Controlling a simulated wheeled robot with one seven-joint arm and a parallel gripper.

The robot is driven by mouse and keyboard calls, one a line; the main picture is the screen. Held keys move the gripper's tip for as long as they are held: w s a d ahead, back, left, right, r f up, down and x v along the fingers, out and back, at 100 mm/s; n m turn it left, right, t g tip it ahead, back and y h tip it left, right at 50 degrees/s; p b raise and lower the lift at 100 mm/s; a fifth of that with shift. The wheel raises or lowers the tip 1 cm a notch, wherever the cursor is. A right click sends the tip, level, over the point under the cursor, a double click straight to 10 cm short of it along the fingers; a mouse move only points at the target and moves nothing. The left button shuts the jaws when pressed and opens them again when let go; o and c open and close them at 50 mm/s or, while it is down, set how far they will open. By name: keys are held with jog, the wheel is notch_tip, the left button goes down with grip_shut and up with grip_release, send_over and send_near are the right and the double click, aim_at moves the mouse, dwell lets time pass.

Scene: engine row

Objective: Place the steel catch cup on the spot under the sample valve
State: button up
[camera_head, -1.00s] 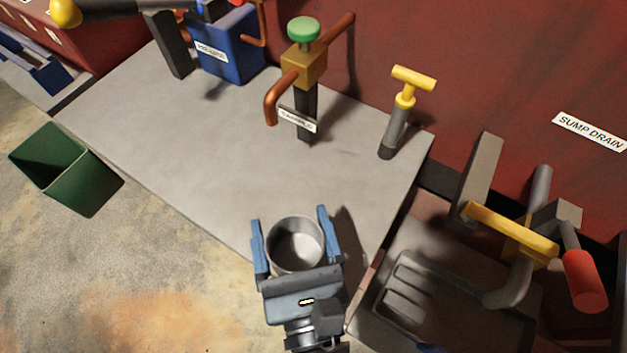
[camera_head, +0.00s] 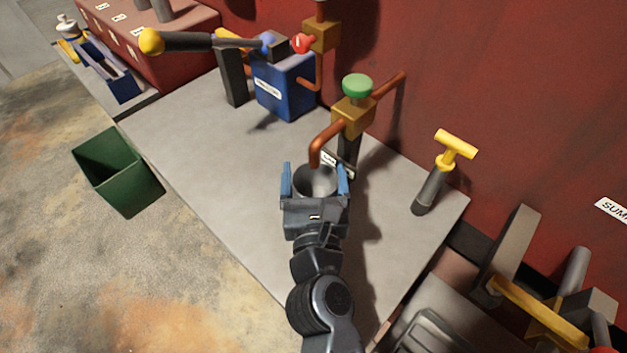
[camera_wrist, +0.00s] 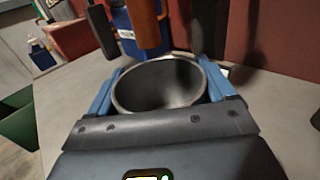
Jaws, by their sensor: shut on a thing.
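My gripper (camera_head: 315,182) is shut on the steel catch cup (camera_head: 318,183), with a blue finger on each side. In the wrist view the cup (camera_wrist: 160,86) is upright, open at the top and looks empty. The sample valve (camera_head: 353,112) has a green knob, a brass body and a copper spout (camera_head: 322,142) that bends downward. In the head view the spout's end overlaps the cup's far rim. In the wrist view the spout (camera_wrist: 146,24) shows just beyond the cup. I cannot tell the cup's height above the plate. The spot under the valve is hidden.
A grey plate (camera_head: 215,170) spreads around the valve. A blue box (camera_head: 285,90) stands behind left, with a yellow-tipped lever (camera_head: 190,41) beside it. A yellow T-handle (camera_head: 455,144) stands right. A green bin (camera_head: 120,172) is on the floor at left. A red wall is behind.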

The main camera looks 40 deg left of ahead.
aim_at(313, 181)
jog(key=shift+w+a, duration=0.25)
jog(key=shift+w+f+b, duration=0.1)
jog(key=shift+f+b, duration=1.3)
jog(key=shift+f, duration=0.3)
jog(key=shift+f, duration=0.15)
jog(key=o, duration=0.9)
jog(key=shift+o, duration=0.2)
jog(key=shift+r, duration=0.2)
jog(key=v, duration=1.2)
jog(key=shift+b, duration=0.35)
